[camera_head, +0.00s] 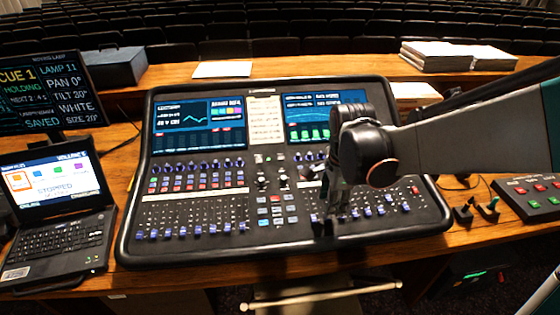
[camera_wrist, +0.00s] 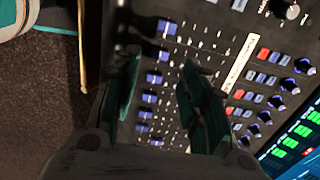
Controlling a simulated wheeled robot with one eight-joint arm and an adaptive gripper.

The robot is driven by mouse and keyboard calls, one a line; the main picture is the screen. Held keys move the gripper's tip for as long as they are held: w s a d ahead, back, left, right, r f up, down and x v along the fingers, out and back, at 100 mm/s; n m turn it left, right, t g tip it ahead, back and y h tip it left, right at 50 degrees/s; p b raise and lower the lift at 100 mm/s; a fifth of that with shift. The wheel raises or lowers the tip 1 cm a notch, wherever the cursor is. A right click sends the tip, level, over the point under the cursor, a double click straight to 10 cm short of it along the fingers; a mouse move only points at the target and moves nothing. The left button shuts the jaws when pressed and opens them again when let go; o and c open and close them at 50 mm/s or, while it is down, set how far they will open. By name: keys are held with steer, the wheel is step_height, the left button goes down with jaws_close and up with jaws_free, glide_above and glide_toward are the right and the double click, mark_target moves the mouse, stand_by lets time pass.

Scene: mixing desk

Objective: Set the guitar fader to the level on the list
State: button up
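The mixing desk (camera_head: 140,240) stands on the wooden table, with two screens at its top and rows of blue-capped faders along its bottom. My gripper (camera_head: 324,226) points down over the right fader bank and hides part of it. In the wrist view my gripper (camera_wrist: 160,65) has its two dark green fingers apart, with a row of blue fader caps (camera_wrist: 153,78) showing between them. I cannot tell whether either finger touches a cap. The fader labels are too small to read, so I cannot tell which is the guitar fader. A pale printed sheet (camera_head: 265,121) sits between the screens; its text is unreadable.
A laptop (camera_head: 55,200) and a cue monitor (camera_head: 50,95) stand at the left. A small button box (camera_head: 530,197) is at the right. A paper (camera_head: 222,69) and stacked papers (camera_head: 440,55) lie on the back ledge. My arm comes in from the right over the desk.

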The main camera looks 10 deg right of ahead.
steer(key=f, duration=0.2)
steer(key=f+b, duration=0.2)
steer(key=f, duration=0.1)
steer(key=shift+w+f, duration=0.3)
steer(key=shift+f, duration=0.05)
steer(key=shift+c, duration=0.2)
jaws_close()
